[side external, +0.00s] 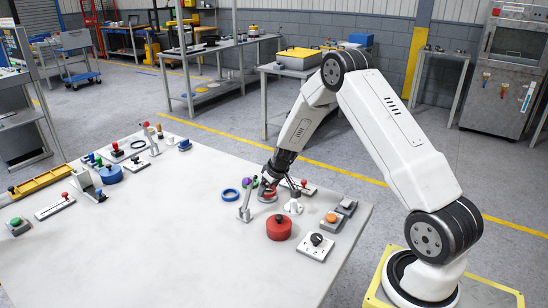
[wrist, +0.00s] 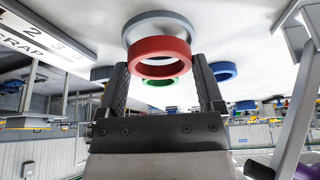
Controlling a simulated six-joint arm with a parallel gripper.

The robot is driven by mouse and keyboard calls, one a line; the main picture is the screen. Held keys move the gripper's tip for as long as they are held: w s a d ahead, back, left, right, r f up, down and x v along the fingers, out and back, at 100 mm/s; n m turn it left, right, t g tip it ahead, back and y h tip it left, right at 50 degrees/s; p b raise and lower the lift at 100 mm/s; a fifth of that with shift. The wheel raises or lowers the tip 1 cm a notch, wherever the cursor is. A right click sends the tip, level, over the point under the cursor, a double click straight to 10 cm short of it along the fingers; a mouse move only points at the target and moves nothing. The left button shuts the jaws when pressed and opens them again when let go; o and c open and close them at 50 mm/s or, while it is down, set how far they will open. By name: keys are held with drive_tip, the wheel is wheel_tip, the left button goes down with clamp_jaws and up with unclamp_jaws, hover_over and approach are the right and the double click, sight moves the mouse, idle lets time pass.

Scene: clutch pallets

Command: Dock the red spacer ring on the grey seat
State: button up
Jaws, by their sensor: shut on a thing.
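The red spacer ring (wrist: 160,47) is between the two fingers of my gripper (wrist: 160,70), which is shut on it. The round grey seat (wrist: 150,18) shows just beyond the ring in the wrist view. The ring overlaps part of the seat in that picture, and I cannot tell whether they touch. In the side view my gripper (side external: 271,180) points down over the table's far right part, with the red ring (side external: 268,198) small beneath it. The seat is hard to make out there.
A blue ring (side external: 230,195) lies left of my gripper. Grey metal posts (side external: 245,205) and (side external: 294,204) stand close on both sides. A red drum (side external: 279,230) and a switch plate (side external: 316,246) are nearer the front. The table's middle (side external: 170,235) is clear.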

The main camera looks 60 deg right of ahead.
drive_tip(key=shift+f, duration=0.7)
idle(0.3)
drive_tip(key=shift+r, duration=0.85)
drive_tip(key=shift+f, duration=0.85)
idle(1.4)
drive_tip(key=o, duration=0.9)
drive_tip(key=shift+o, duration=0.2)
drive_tip(key=shift+r, duration=0.15)
drive_tip(key=v, duration=1)
drive_tip(key=shift+s+r, duration=0.25)
drive_tip(key=shift+r, duration=0.05)
drive_tip(key=shift+a, duration=0.1)
